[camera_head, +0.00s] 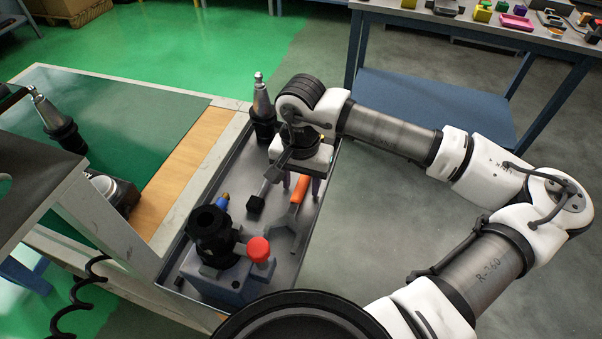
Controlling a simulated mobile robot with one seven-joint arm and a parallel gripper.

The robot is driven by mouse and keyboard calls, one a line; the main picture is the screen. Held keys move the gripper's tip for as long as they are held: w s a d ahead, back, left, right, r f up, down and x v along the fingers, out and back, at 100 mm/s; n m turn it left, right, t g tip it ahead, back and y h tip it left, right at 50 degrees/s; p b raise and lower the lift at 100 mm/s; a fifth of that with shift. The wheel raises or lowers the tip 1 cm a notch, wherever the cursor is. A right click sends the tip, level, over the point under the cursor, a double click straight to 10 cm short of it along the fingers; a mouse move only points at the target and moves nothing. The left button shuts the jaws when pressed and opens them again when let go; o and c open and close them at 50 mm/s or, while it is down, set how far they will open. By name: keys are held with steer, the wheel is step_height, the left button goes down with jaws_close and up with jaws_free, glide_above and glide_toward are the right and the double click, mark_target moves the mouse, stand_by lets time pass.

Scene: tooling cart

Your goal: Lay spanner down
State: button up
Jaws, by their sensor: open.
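The tool I take for the spanner has an orange handle (299,192) and a grey metal end that reaches toward the front of the grey tray (310,232). It appears to lie on the tray floor, along the right side. My gripper (301,184) points down over the tray, with its two dark purplish fingers apart. The orange handle shows between and just below the fingertips. I cannot tell whether they touch it. The gripper body hides what lies behind it.
A tool holder (263,108) stands at the tray's back. A grey fixture (226,283) with a black socket and red knob (258,249) fills the front. A black-headed tool (256,203) and a blue-ended item (222,201) lie to the left. A green-topped bench (120,105) adjoins.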

step_height(320, 180, up, 14)
steer(key=b, duration=0.2)
steer(key=shift+f, duration=0.15)
